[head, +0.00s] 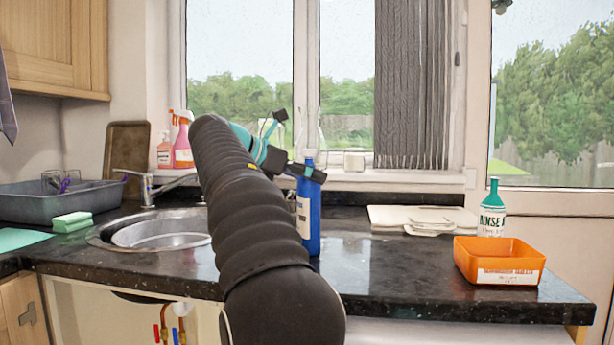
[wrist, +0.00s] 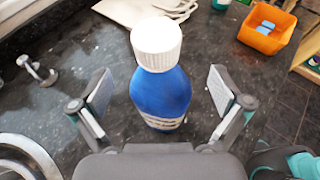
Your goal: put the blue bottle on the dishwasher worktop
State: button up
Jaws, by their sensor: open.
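The blue bottle (head: 314,228) stands upright on the dark worktop (head: 375,258), just right of the sink, partly hidden behind my arm in the head view. In the wrist view the blue bottle (wrist: 160,92) shows its white ribbed cap and a pale label low on its side. My gripper (wrist: 158,92) is open, with one finger on each side of the bottle and a visible gap on both sides. In the head view my gripper (head: 300,170) is near the bottle's top, and my arm hides part of it.
White boards (head: 392,217) lie at the back. The sink (head: 160,232), tap (head: 148,188), grey basin (head: 60,202) and sponge (head: 72,222) are on the left.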

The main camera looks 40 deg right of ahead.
jog(key=shift+r, duration=0.2)
jog(key=v, duration=1.2)
jog(key=s+a+f+m+t+y, duration=0.1)
jog(key=s+a+f+t+y, duration=0.1)
jog(key=f, duration=0.3)
jog(key=s+a+f+m+t+y, duration=0.2)
jog(key=s+a+f, duration=0.1)
jog(key=f, duration=0.2)
jog(key=s+a+f+m+t+y, duration=0.1)
jog(key=s+a+f+t+y, duration=0.1)
jog(key=f, duration=0.4)
jog(key=shift+s+a+f+m, duration=0.1)
jog(key=shift+s+a+m, duration=0.1)
jog(key=shift+m, duration=0.1)
jog(key=s+a+f+m+y, duration=0.2)
jog(key=s+a+f+m, duration=0.2)
jog(key=f, duration=0.4)
jog(key=s+a+f+m+t+y, duration=0.1)
jog(key=s+a+f+m+y, duration=0.2)
jog(key=s+a+f, duration=0.2)
jog(key=s+a+f+m+y, duration=0.2)
jog(key=s+a+f+m, duration=0.2)
jog(key=s+f, duration=0.3)
notch_tip(320, 180, down, 5)
jog(key=shift+a+r+m+t, duration=0.1)
jog(key=shift+a+m+t, duration=0.1)
jog(key=shift+m+t, duration=0.15)
